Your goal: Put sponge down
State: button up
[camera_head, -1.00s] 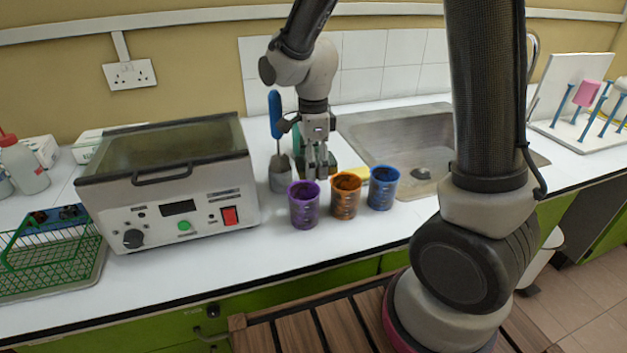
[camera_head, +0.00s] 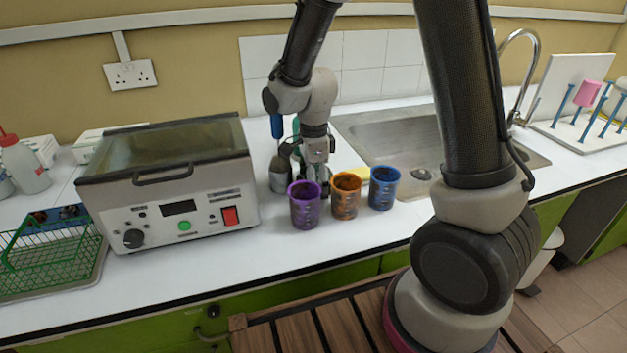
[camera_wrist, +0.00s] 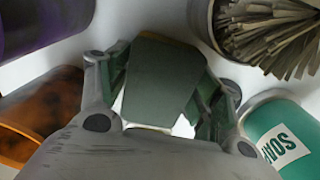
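My gripper (camera_head: 314,176) is low over the white counter, just behind the purple and orange cups. In the wrist view its two fingers (camera_wrist: 165,95) are on either side of a dark green block, the sponge (camera_wrist: 158,82), and appear to press on its sides. The sponge's far edge looks brownish. In the head view the sponge is hidden by my gripper and the cups. Whether it touches the counter I cannot tell.
Purple (camera_head: 305,207), orange (camera_head: 345,198) and blue (camera_head: 383,190) cups stand in front. A grey beaker (camera_head: 279,177) is at left, a green labelled bottle (camera_wrist: 285,140) close by. A yellow strip (camera_head: 362,171) shows behind the cups. Heated bath (camera_head: 170,185) left, sink (camera_head: 385,128) right.

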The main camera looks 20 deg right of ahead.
jog(key=shift+o, duration=0.3)
jog(key=r, duration=0.7)
jog(key=shift+s+a+r, duration=0.1)
jog(key=shift+a, duration=0.1)
jog(key=shift+d+r, duration=0.1)
jog(key=shift+r, duration=0.6)
jog(key=s+d+r+n+t, duration=0.2)
jog(key=s+d+r+n, duration=0.5)
jog(key=s+d+n, duration=0.1)
jog(key=s+d+r+n+t, duration=0.2)
jog(key=s+d+r+n, duration=0.5)
jog(key=s+n, duration=0.3)
jog(key=shift+s+d+n, duration=0.35)
jog(key=shift+s+n, duration=0.05)
jog(key=shift+s, duration=0.1)
